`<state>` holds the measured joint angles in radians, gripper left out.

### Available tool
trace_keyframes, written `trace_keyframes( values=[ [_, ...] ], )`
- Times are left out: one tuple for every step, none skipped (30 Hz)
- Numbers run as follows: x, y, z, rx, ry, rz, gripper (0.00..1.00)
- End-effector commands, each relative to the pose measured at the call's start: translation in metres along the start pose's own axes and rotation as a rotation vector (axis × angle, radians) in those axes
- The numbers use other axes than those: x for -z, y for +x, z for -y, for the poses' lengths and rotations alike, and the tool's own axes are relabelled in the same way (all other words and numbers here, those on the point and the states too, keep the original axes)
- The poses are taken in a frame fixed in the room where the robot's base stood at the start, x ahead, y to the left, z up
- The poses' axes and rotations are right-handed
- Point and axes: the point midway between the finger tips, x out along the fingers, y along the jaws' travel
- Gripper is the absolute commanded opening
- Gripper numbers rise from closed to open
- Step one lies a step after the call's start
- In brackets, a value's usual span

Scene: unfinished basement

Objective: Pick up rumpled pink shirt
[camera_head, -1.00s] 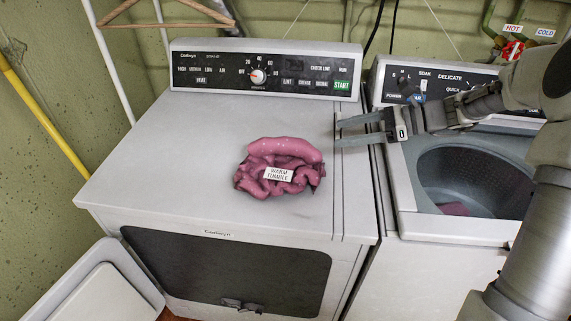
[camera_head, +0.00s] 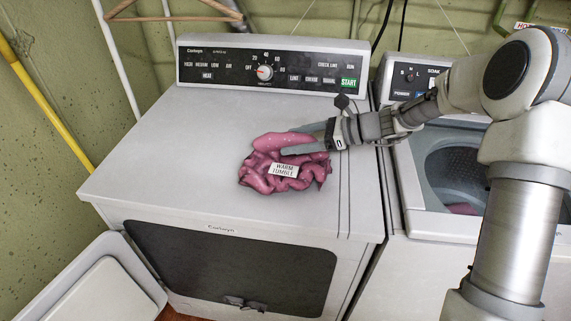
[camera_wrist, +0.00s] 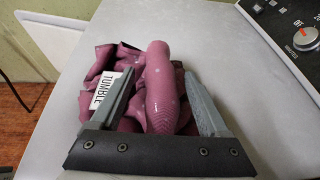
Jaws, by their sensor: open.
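The rumpled pink shirt (camera_head: 262,183) lies in a heap on top of the dryer (camera_head: 160,170). A white label reading "WARM TUMBLE" (camera_head: 284,170) sits on it. My gripper (camera_head: 284,144) is open at the shirt's back right side, reaching in from the right. In the wrist view, the shirt (camera_wrist: 158,75) has a thick fold between the two fingers of my gripper (camera_wrist: 160,85). The fingers are apart, and I cannot tell whether they touch the cloth. The shirt's underside is hidden.
The dryer's control panel (camera_head: 270,66) rises behind the shirt. An open washer (camera_head: 450,170) stands at the right, with a bit of pink inside. A white lid-like panel (camera_head: 105,285) leans at lower left. The dryer top left of the shirt is clear.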

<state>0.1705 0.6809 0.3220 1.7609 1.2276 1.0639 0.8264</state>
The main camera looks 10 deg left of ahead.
Motion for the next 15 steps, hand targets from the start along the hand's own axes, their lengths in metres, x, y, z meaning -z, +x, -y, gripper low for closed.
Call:
trace_keyframes(
  values=[
    [0.001,0.010,-0.001,-0.003,0.000,0.001,0.79],
    [0.001,0.014,-0.001,-0.003,0.001,0.002,0.79],
    [0.000,0.018,-0.001,-0.002,0.000,0.001,0.79],
    [0.000,0.020,-0.001,-0.002,0.000,0.001,0.79],
    [0.000,0.021,0.000,-0.001,0.000,0.000,0.79],
    [0.000,0.021,0.000,0.000,0.000,0.000,0.79],
    [0.000,0.021,0.000,0.000,0.000,0.000,0.79],
    [0.000,0.021,0.000,0.000,0.000,0.000,0.79],
    [0.000,0.021,0.000,0.000,0.000,0.000,0.79],
    [0.000,0.021,0.000,0.000,0.000,0.000,0.79],
    [0.000,0.021,0.000,0.000,0.000,0.000,0.77],
    [0.000,0.021,0.000,0.000,0.000,0.000,0.70],
    [0.000,0.021,0.000,0.000,0.000,0.000,0.64],
    [0.000,0.021,0.000,0.000,0.000,0.000,0.59],
    [0.000,0.020,0.000,0.000,0.000,0.000,0.52]
  ],
)
